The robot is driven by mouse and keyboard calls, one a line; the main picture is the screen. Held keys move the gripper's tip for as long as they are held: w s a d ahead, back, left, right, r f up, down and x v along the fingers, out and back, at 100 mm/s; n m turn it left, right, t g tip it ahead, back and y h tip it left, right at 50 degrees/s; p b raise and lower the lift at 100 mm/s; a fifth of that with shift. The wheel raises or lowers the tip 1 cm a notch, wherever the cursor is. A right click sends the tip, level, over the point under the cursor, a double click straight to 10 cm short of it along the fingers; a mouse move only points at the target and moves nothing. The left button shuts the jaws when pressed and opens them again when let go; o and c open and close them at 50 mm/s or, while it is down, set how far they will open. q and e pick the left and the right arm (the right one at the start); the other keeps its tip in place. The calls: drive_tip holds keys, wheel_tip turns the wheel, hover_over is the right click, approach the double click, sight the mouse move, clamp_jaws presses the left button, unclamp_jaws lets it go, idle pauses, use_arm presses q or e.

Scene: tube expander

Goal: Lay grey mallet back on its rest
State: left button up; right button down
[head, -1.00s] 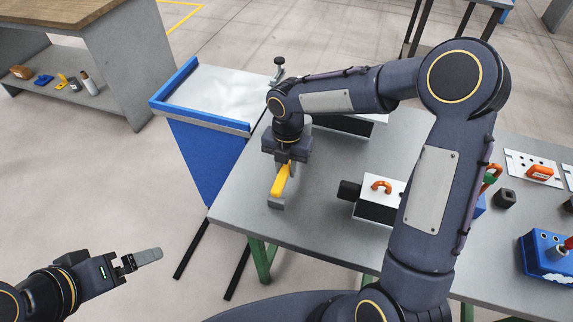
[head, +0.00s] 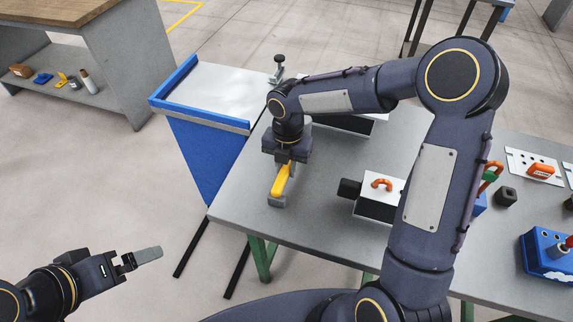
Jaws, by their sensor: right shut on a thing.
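My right gripper (head: 287,160) points down over the near left part of the grey workbench (head: 312,222). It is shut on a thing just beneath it. A yellow bar (head: 281,179), which looks like a handle, runs from under the gripper towards the bench's front edge. A grey block (head: 277,201) is at its near end. I take these for the grey mallet, but cannot tell whether the block is its head or part of a rest. The gripper hides the far end. My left gripper (head: 145,257) is off the bench at lower left; its grey fingers overlap from this side.
A blue box (head: 546,259) and a small dark block (head: 506,196) are at right. The bench's front left is clear.

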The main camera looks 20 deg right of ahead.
drive_tip(key=shift+f+b, duration=0.3)
drive_tip(key=shift+f, duration=0.2)
drive_tip(key=c, duration=1.1)
unclamp_jaws()
drive_tip(key=shift+c, duration=0.2)
drive_tip(key=shift+r, duration=0.1)
drive_tip(key=r+p, duration=0.3)
drive_tip(key=r, duration=0.1)
drive_tip(key=r+p, duration=0.4)
drive_tip(key=shift+w+d, duration=0.15)
drive_tip(key=shift+w, duration=0.05)
drive_tip(key=shift+s+f, duration=0.1)
